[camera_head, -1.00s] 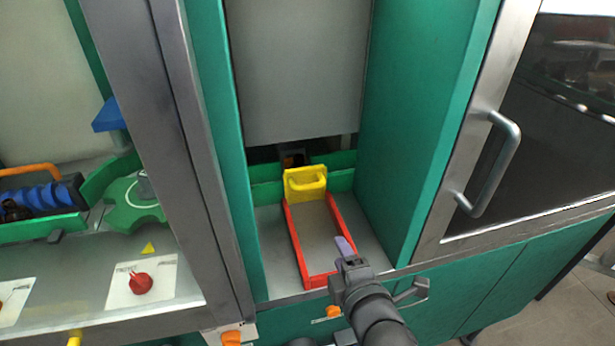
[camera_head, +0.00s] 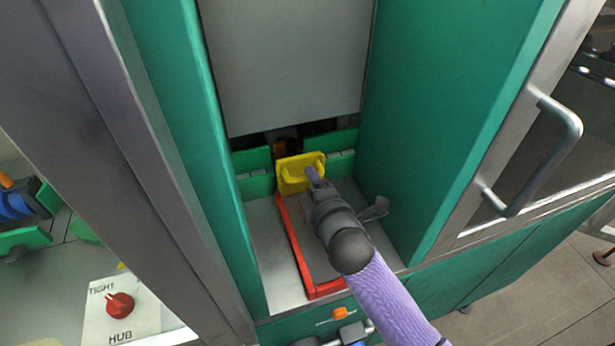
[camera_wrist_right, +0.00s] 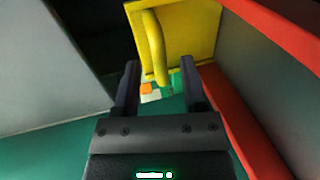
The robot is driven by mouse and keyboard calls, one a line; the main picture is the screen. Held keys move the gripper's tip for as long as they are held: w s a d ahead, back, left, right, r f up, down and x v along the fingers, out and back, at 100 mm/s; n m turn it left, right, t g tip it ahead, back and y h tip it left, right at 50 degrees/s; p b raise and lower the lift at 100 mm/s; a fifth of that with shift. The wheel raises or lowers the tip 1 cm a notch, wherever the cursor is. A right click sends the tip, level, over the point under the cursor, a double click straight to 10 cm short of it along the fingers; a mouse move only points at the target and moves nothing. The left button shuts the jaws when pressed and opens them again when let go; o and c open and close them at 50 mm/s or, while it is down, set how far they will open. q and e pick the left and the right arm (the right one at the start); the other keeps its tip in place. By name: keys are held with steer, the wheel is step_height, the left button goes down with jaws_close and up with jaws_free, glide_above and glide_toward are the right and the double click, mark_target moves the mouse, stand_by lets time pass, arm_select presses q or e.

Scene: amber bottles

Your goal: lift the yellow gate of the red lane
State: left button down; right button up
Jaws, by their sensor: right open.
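The yellow gate (camera_head: 290,180) stands at the far end of the red lane (camera_head: 296,250), between green walls. In the right wrist view the gate (camera_wrist_right: 195,28) shows its raised yellow handle (camera_wrist_right: 154,48), with the red lane wall (camera_wrist_right: 240,130) beside it. My right gripper (camera_head: 314,175) reaches over the lane to the gate's right part. In the wrist view my right gripper (camera_wrist_right: 160,82) is open, with the handle's end near the gap between its fingertips. I cannot tell whether they touch. My arm hides part of the lane. My left gripper is out of view.
Green side panels (camera_head: 440,110) wall the bay closely on both sides. A grey panel (camera_head: 285,60) hangs above and behind the gate. A steel door handle (camera_head: 555,150) juts out at the right. A red knob (camera_head: 120,305) sits at the lower left.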

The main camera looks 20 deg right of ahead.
steer(key=shift+x, duration=1.5)
jaws_close()
